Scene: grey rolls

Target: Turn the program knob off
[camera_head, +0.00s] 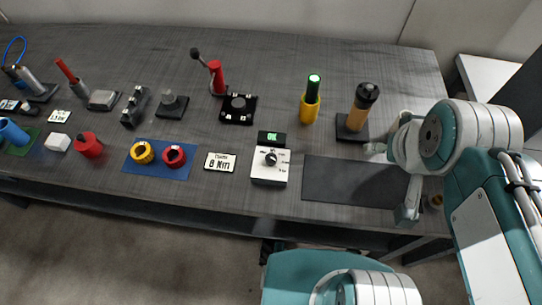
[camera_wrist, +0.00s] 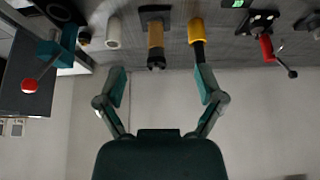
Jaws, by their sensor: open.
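In the head view, a white box with a black rotary knob (camera_head: 270,158) on its top face stands near the table's front edge. A small dark display (camera_head: 272,139) with green characters sits just behind it; the knob's pointer direction is too small to read. A green display edge also shows at the top of the wrist view (camera_wrist: 236,3), where the knob itself is not in view. My gripper (camera_wrist: 161,75) is open and empty in the wrist view, its two fingers spread wide. My arm is at the right end of the table, right of the white box and apart from it.
A dark mat (camera_head: 350,180) lies bare right of the white box. Behind stand a yellow holder with a green-topped handle (camera_head: 311,104) and a brown-bodied tool (camera_head: 357,112). A black base with a round knob (camera_head: 238,107) and a label plate (camera_head: 220,162) are left.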

